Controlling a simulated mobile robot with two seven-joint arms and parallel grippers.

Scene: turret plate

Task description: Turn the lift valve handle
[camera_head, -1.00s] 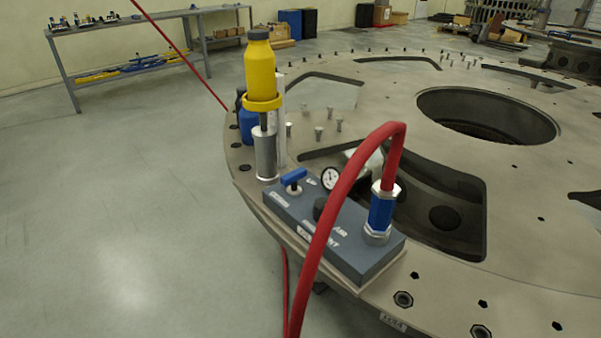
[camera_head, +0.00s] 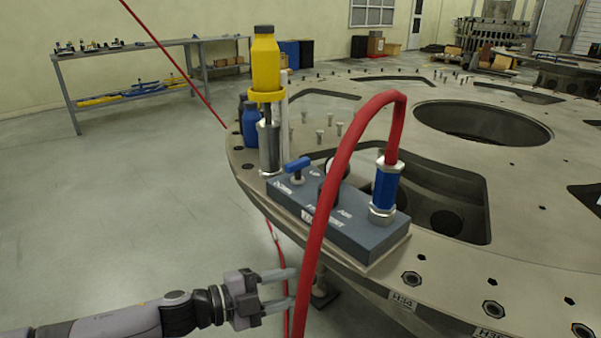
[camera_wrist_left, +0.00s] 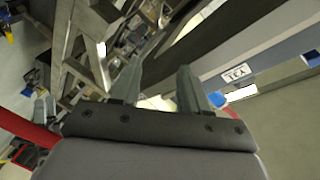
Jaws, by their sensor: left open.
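The lift valve handle is a small blue bar (camera_head: 297,164) on the left end of the dark grey control block (camera_head: 340,215), which sits on the rim of the turret plate. My left gripper (camera_head: 292,287) is open and empty, below and in front of the block, beside the hanging red hose. Its two fingers also show in the left wrist view (camera_wrist_left: 158,85), apart with nothing between them. A blue part (camera_wrist_left: 217,99) shows just right of the fingers there; I cannot tell what it is. My right gripper is not in view.
A thick red hose (camera_head: 340,170) arches over the block from a blue fitting (camera_head: 385,188) and hangs down in front. A yellow bottle (camera_head: 265,65) stands on a metal cylinder behind the handle. The floor at left is clear.

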